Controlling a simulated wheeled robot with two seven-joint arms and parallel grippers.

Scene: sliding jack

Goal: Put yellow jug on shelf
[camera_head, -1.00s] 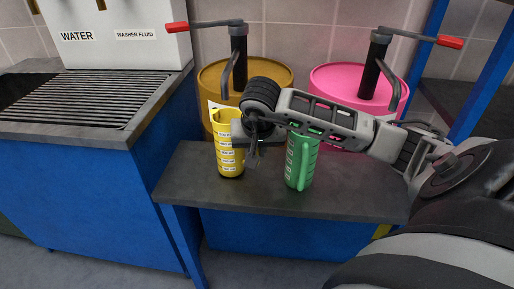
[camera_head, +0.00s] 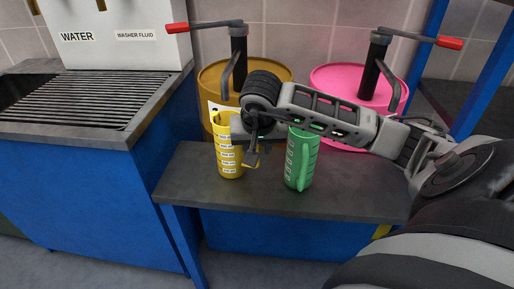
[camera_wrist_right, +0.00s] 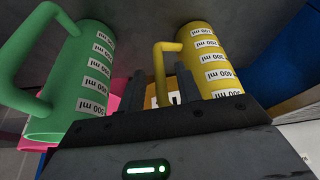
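The yellow jug (camera_head: 226,160) stands upright on the dark bench, with white measuring labels on its side. In the right wrist view the yellow jug (camera_wrist_right: 207,60) has its handle between my two fingers. My right gripper (camera_head: 248,152) is beside the jug, on its right. Its fingers (camera_wrist_right: 160,88) are apart around the handle, with no clear grip visible. The blue-framed shelf (camera_head: 487,60) stands at the far right, partly hidden by my arm. My left gripper is not in view.
A green jug (camera_head: 299,163) stands on the bench (camera_head: 345,195) just right of my gripper. A yellow drum (camera_head: 285,80) and a pink drum (camera_head: 325,75) with pumps stand behind. A blue sink unit (camera_head: 85,195) with a grate is at left.

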